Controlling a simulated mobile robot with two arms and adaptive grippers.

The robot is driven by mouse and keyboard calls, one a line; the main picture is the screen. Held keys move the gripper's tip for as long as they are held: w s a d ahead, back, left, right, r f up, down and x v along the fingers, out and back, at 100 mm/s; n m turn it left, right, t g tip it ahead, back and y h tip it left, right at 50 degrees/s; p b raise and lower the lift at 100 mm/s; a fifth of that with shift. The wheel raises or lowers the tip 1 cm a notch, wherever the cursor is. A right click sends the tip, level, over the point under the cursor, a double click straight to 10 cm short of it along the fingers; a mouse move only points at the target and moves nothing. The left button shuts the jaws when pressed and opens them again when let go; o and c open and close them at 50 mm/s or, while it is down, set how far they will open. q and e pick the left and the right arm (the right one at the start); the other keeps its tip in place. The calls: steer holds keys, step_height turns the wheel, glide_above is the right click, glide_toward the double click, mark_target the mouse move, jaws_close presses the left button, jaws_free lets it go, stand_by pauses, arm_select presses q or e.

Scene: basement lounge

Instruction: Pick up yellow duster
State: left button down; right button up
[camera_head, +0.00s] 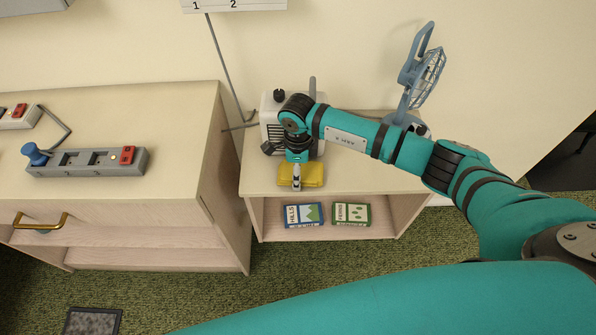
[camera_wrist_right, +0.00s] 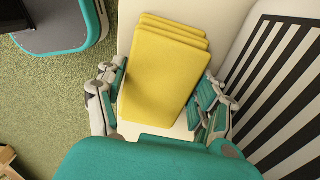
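The yellow duster (camera_head: 314,175) lies folded on top of the small wooden shelf unit (camera_head: 365,180), near its front left. In the right wrist view the duster (camera_wrist_right: 163,75) shows as a folded stack of several layers. My right gripper (camera_head: 297,184) points down right over the duster. In the right wrist view my right gripper (camera_wrist_right: 160,97) is open, with one finger on each side of the duster. A small gap shows at the right finger; I cannot tell whether the left finger touches. My left gripper is not in view.
A grey appliance with a slatted front (camera_head: 273,120) stands just behind the duster. A blue fan (camera_head: 418,80) stands at the unit's right. Two boxes, blue (camera_head: 303,215) and green (camera_head: 351,214), lie on the lower shelf. A drawer cabinet (camera_head: 150,195) with a joystick panel (camera_head: 85,162) stands left.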

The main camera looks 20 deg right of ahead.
steer(key=c, duration=0.7)
steer(key=shift+r, duration=0.2)
